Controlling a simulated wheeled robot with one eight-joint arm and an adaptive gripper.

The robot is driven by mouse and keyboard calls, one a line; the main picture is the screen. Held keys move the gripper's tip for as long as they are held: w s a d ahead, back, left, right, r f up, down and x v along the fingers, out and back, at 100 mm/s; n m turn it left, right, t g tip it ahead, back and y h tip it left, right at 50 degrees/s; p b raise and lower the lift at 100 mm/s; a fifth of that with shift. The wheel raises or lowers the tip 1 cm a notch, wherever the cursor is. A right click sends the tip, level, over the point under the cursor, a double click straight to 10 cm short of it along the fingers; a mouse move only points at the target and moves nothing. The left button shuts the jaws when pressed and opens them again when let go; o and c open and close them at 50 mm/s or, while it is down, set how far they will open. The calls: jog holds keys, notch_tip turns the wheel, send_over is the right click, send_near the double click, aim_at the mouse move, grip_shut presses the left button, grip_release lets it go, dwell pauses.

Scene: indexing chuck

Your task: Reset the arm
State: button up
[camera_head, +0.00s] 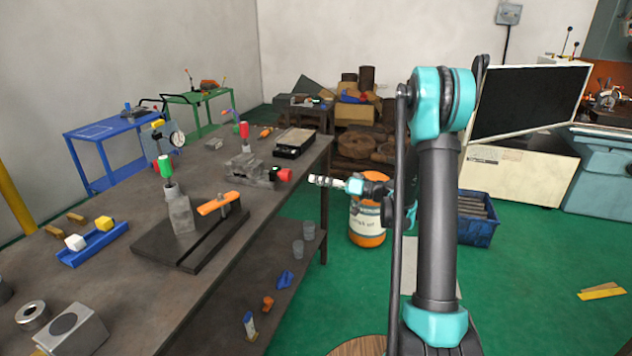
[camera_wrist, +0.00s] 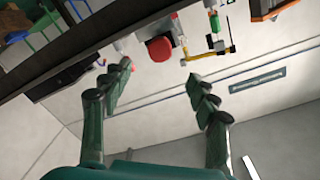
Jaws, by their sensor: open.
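My gripper (camera_head: 322,181) extends to the left from my raised arm, just off the right edge of the workbench (camera_head: 127,302). It is in the air beside the red-knobbed vise-like fixture (camera_head: 247,168), apart from it. In the wrist view, my gripper (camera_wrist: 159,75) has its two dark fingers spread wide, with nothing between them. A red round knob (camera_wrist: 159,49) shows beyond the fingertips, and the wrist picture looks tilted or upside down.
The bench holds a dark plate with an orange handle (camera_head: 218,203), a blue tray (camera_head: 92,245) with cubes and a black-rimmed box (camera_head: 294,142). An orange container (camera_head: 367,226) stands on the floor behind my arm.

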dwell(0.4)
jog(key=s+d+f+m+h, duration=0.2)
jog(key=s+d+h, duration=0.3)
jog(key=s, duration=0.6)
jog(key=s+d+f+m+g+h, duration=0.1)
jog(key=s+d+f+h, duration=0.3)
jog(key=s, duration=0.7)
jog(key=s+d+f+m+g+h, duration=0.1)
jog(key=s+d+f+m+h, duration=0.2)
jog(key=s+d+h, duration=0.4)
jog(key=s+d+f, duration=0.1)
jog(key=s, duration=0.3)
jog(key=shift+s+h, duration=0.2)
jog(key=shift+h, duration=0.1)
